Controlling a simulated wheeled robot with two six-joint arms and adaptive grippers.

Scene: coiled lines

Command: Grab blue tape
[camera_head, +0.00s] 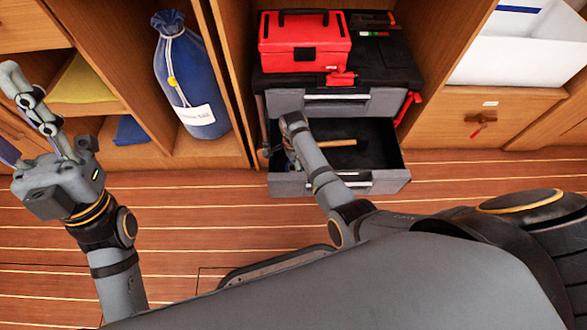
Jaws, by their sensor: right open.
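The open drawer (386,183) of a black and grey tool chest holds a hammer with a wooden handle (330,144). My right arm reaches down into the drawer's left part. My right gripper (287,150) is open there, mostly hidden by its own wrist and the drawer's shade. Only a small bluish patch shows beside it, and I cannot make out the blue tape clearly. My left gripper (22,112) is open and empty at the left edge, in front of the shelves and far from the drawer. Part of it is cut off by the frame.
A red toolbox (303,43) stands on the tool chest (392,62). A blue bag (188,75) stands in the shelf to the left. A wooden drawer (487,117) with a handle is at the right. The striped wooden floor (215,215) in front is clear.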

